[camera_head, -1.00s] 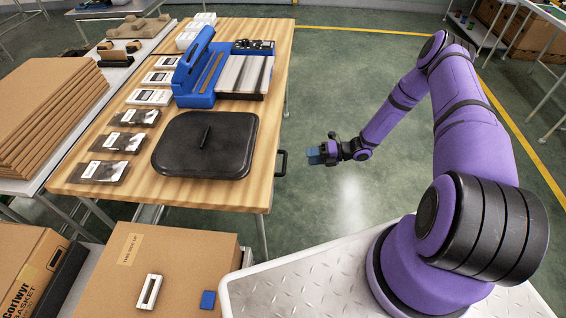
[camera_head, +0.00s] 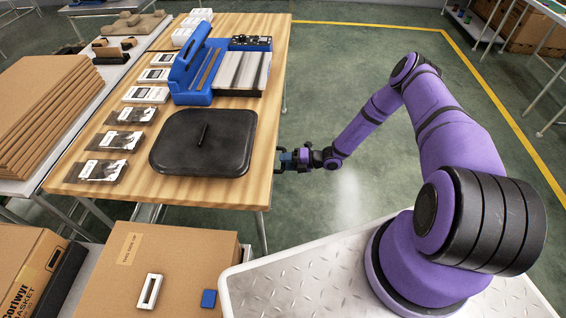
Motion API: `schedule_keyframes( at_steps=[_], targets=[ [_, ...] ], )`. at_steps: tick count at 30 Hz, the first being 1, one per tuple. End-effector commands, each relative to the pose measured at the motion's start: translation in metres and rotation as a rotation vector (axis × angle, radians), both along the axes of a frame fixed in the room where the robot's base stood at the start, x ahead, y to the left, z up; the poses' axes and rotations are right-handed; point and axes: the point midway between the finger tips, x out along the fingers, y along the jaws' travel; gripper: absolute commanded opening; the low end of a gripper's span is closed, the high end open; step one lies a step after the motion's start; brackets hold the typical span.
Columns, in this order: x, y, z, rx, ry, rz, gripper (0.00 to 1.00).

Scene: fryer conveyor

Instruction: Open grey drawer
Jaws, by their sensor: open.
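A black bar handle (camera_head: 277,166) sticks out from the right side of the wooden table, just below the tabletop. The grey drawer body itself is hidden under the tabletop. My gripper (camera_head: 286,159), with blue fingertips, points left and is right at the handle, partly covering it. Its jaws are open. I cannot tell whether the handle lies between the fingers or whether they touch it.
Cardboard boxes (camera_head: 150,265) stand at lower left. The floor right of the table is clear around my arm.

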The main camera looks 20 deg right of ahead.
Motion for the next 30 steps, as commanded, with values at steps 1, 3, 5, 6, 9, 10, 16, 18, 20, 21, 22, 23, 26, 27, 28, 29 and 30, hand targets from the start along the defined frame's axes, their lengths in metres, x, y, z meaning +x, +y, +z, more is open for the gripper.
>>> schedule_keyframes(
  at_steps=[1,3,5,6,9,10,16,18,20,21,22,23,26,27,28,29,30],
  targets=[
    [0.0017,0.0047,-0.0011,0.001,0.000,0.000,0.44],
    [0.0035,0.0085,-0.0020,0.001,0.000,0.000,0.44],
    [0.0043,0.0105,-0.0025,0.000,0.000,-0.001,0.44],
    [0.0047,0.0113,-0.0027,0.000,0.000,-0.001,0.44],
    [0.0050,0.0120,-0.0028,0.000,0.000,-0.001,0.44],
    [0.0050,0.0120,-0.0028,0.000,0.000,-0.001,0.44],
    [0.0049,0.0118,-0.0027,0.000,0.000,0.000,0.28],
    [0.0049,0.0118,-0.0027,0.000,0.000,0.000,0.12],
    [0.0049,0.0118,-0.0027,0.000,0.000,0.000,0.00],
    [0.0048,0.0117,-0.0027,0.000,0.000,0.000,0.00],
    [0.0048,0.0117,-0.0027,0.000,0.000,0.000,0.00],
    [0.0048,0.0116,-0.0028,0.000,0.000,0.000,0.00],
    [0.0045,0.0109,-0.0028,-0.001,0.000,0.000,0.00],
    [0.0042,0.0098,-0.0028,-0.001,0.000,-0.001,0.00],
    [0.0038,0.0085,-0.0028,-0.001,0.000,-0.001,0.00],
    [0.0031,0.0069,-0.0028,-0.001,0.000,-0.001,0.00],
    [0.0020,0.0041,-0.0028,-0.001,0.000,-0.001,0.00]
  ],
)
